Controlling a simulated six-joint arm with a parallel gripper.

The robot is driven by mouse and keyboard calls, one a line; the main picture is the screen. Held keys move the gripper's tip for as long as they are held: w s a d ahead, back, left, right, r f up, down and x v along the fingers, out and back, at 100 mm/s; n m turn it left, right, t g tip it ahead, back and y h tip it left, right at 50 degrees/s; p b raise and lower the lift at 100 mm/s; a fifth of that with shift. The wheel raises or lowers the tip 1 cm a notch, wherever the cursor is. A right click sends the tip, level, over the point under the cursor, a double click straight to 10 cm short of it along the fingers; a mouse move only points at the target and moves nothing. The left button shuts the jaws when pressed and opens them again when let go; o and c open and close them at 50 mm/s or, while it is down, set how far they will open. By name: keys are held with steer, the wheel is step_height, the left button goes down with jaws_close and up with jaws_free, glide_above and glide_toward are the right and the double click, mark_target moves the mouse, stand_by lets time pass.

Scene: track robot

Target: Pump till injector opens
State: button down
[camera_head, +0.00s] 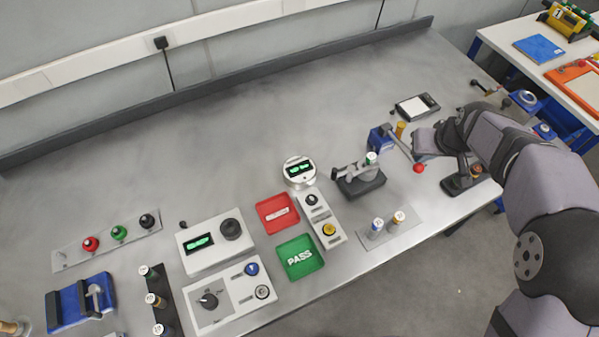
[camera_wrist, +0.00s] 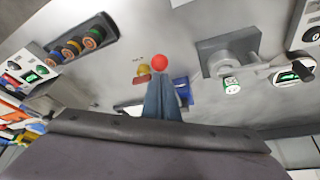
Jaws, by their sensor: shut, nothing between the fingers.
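A lever with a red ball knob (camera_head: 419,168) slants down to the right from beside a blue block (camera_head: 378,139) on the bench. My gripper (camera_head: 420,153) is shut and empty, just behind the knob. In the wrist view the red knob (camera_wrist: 160,62) shows just beyond my fingertips (camera_wrist: 161,78); I cannot tell whether they touch. A dark fixture (camera_head: 362,184) with a grey lever holds a green-and-white cylinder (camera_head: 371,158), likely the injector; which part is the injector is not clear. A round gauge (camera_head: 299,172) has a lit green display, too small to read.
A red tray (camera_head: 277,213) and green PASS tray (camera_head: 300,257) lie left of the fixture. A plate with two capped cylinders (camera_head: 390,231) sits near the front edge. A dark stand (camera_head: 463,184) is under my arm. The bench's back middle is clear.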

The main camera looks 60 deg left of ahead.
steer(key=shift+f, duration=0.5)
steer(key=shift+r, duration=0.15)
step_height(320, 180, up, 10)
steer(key=p, duration=0.7)
steer(key=shift+f, duration=0.2)
steer(key=shift+d, duration=0.1)
stand_by(0.4)
